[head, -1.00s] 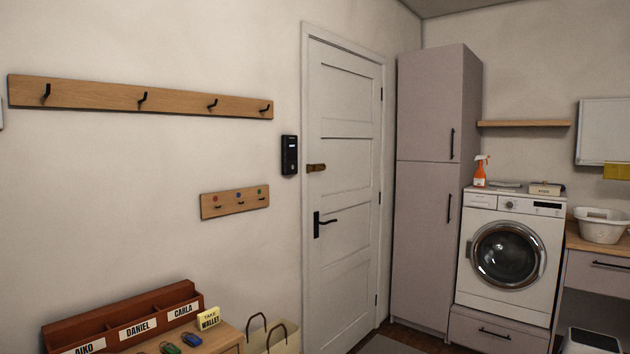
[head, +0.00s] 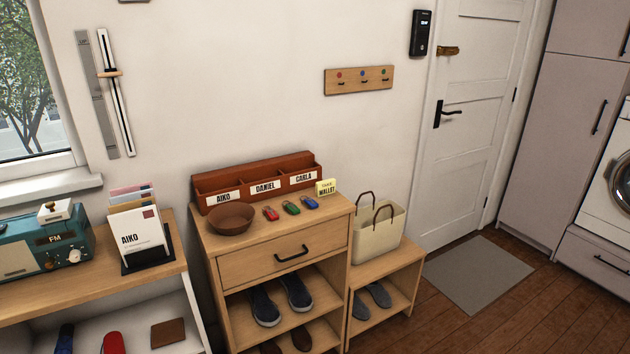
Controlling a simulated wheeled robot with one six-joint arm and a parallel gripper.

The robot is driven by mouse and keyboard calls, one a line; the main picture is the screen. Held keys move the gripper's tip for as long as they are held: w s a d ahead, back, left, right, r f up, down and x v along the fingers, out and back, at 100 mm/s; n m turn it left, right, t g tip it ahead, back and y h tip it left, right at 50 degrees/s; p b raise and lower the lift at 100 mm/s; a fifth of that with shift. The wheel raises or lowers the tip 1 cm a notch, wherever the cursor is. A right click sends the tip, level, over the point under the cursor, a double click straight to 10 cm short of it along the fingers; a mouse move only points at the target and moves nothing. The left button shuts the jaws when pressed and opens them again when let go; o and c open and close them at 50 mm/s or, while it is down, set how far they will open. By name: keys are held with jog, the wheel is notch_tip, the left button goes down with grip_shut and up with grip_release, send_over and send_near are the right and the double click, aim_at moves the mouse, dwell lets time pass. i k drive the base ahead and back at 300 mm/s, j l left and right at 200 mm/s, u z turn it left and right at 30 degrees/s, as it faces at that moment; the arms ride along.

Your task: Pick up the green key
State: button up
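The green key (head: 292,208) lies on top of the wooden shoe cabinet (head: 238,238) in the head view. It lies between a red key (head: 270,213) on its left and a blue key (head: 310,203) on its right. The three lie in a row in front of a brown sorter box (head: 234,182) labelled AIKO, DANIEL and CARLA. My gripper is not in view.
A brown bowl (head: 231,219) stands left of the keys. A yellow note (head: 326,187) reading WALLET stands at the right. A tote bag (head: 376,230) stands on a lower bench. A small hook board (head: 358,80) hangs above. The wooden floor (head: 470,335) is clear at right.

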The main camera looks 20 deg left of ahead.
aim_at(293, 210)
jog(key=i+u, duration=0.4)
jog(key=i, duration=1.05)
